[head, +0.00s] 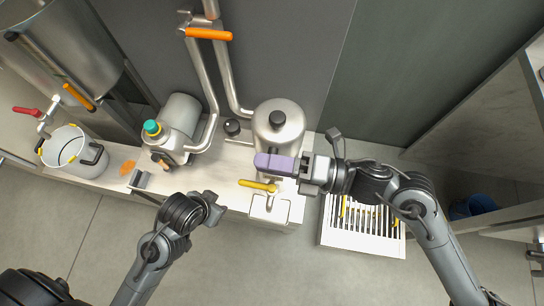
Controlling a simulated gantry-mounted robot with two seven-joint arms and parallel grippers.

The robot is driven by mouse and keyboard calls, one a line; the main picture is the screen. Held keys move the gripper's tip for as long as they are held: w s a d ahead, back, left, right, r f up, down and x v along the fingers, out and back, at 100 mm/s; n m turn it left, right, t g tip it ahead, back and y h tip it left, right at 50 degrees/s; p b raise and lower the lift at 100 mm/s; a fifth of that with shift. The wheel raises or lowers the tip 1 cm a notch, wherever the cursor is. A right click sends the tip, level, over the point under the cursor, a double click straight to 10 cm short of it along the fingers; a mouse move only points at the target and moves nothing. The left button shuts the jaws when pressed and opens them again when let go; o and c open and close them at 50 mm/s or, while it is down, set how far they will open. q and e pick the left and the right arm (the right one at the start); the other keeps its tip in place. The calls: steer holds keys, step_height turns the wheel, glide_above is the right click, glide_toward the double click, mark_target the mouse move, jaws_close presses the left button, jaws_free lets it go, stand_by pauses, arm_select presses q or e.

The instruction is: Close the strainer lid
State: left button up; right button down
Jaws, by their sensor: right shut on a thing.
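A steel cylindrical vessel (268,142) stands near the middle of the counter. It has a rounded steel lid (293,113) with a black knob (278,119) on top. From above I cannot tell whether the lid sits fully shut. My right gripper (301,168) reaches in from the right, at the vessel's front side. It is shut on a purple elongated piece (272,162), which points left across the vessel's front edge. Its fingertips are partly hidden. My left gripper (212,207) is empty, over the counter's front edge, left of and below the vessel; its finger gap is unclear.
A yellow-handled valve (258,186) and a pale square basin (270,208) lie just in front of the vessel. A steel pump (181,125) with pipes stands to the left, and a metal pot (72,151) beyond it. A slatted white tray (362,228) is at right.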

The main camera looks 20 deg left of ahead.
steer(key=c, duration=1.3)
jaws_free()
steer(key=shift+o, duration=1.4)
steer(key=shift+d, duration=0.1)
steer(key=w+d+p, duration=0.1)
steer(key=d+p, duration=0.1)
steer(key=d, duration=0.8)
steer(key=shift+w+d+p, duration=0.3)
steer(key=shift+w, duration=0.1)
steer(key=shift+s, duration=0.1)
